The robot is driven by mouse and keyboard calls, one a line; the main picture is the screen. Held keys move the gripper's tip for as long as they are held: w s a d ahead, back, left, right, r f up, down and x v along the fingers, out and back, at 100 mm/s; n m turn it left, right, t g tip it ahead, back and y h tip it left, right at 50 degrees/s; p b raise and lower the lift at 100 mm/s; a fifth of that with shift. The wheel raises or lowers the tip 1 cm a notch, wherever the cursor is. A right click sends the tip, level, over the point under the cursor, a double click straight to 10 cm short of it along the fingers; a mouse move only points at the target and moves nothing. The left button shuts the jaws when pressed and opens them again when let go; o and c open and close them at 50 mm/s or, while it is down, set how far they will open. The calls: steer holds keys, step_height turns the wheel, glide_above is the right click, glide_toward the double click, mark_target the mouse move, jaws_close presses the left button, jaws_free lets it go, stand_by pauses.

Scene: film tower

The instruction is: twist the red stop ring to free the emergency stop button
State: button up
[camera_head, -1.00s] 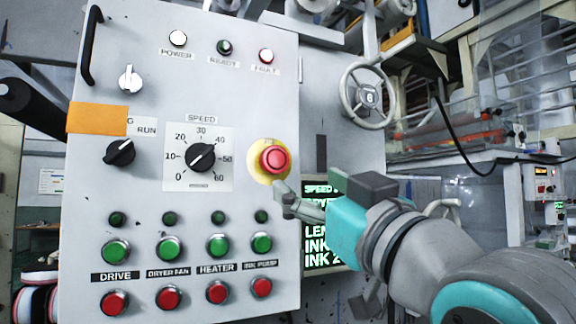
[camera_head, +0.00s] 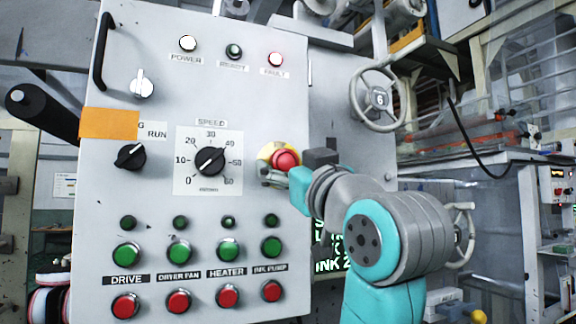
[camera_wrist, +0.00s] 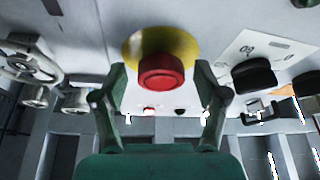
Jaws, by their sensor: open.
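The red emergency stop button (camera_head: 286,160) sits on a yellow round plate (camera_head: 266,151) at the right side of the grey control panel. In the wrist view the red button (camera_wrist: 161,72) stands out from the yellow plate (camera_wrist: 184,45), straight ahead of my gripper. My gripper (camera_wrist: 160,95) is open, with one finger to each side of the button and clear space between them and it. In the head view my gripper (camera_head: 275,176) is at the button's lower edge, and its fingers are partly hidden. I cannot tell whether it touches the button.
The speed knob (camera_head: 210,161) is left of the button. Green buttons (camera_head: 271,246) and red buttons (camera_head: 271,291) line the panel below. A handwheel (camera_head: 379,98) is at the right, and a dark screen is partly behind my arm.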

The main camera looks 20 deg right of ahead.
steer(key=c, duration=1.2)
steer(key=shift+o, duration=0.2)
steer(key=shift+a+m+h, duration=0.1)
steer(key=shift+m+h, duration=0.3)
steer(key=shift+m, duration=0.2)
steer(key=m+h, duration=0.1)
steer(key=m, duration=0.1)
steer(key=m+h, duration=0.1)
steer(key=m, duration=0.2)
steer(key=shift+m+h, duration=0.3)
steer(key=shift+h, duration=0.1)
steer(key=m+h, duration=0.1)
steer(key=m, duration=0.2)
steer(key=m+g+h, duration=0.1)
steer(key=m+h, duration=0.1)
steer(key=m, duration=0.1)
steer(key=shift+r+m, duration=0.1)
steer(key=shift+m, duration=0.2)
